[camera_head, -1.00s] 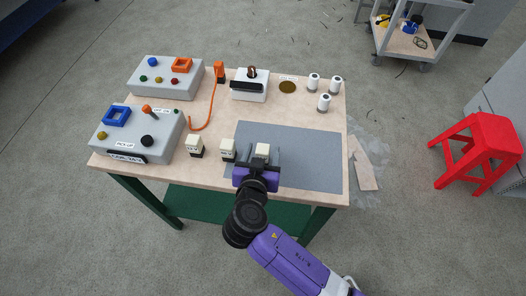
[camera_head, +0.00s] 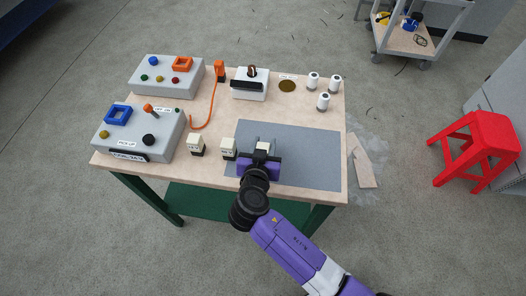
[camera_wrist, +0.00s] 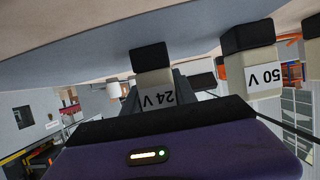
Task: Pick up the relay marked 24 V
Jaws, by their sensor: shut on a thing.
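The relay marked 24 V (camera_wrist: 155,93) is a cream block with a black base (camera_wrist: 150,57); it appears upside down in the wrist view. In the head view its pale top (camera_head: 264,146) shows at the grey mat's front left part. My gripper (camera_head: 264,153) is shut on it, with dark fingers at its sides. Its base is at or close above the mat; I cannot tell which. A relay marked 50 V (camera_wrist: 263,78) stands beside it, apart from my gripper; in the head view the nearest neighbour is a similar relay (camera_head: 228,148) on the left.
Another relay (camera_head: 196,146) stands further left. Two grey control boxes (camera_head: 167,80) (camera_head: 138,130) fill the table's left side. A white block (camera_head: 249,88) and several white spools (camera_head: 323,102) stand at the back. The mat's right part (camera_head: 315,160) is clear. A red stool (camera_head: 480,145) stands right of the table.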

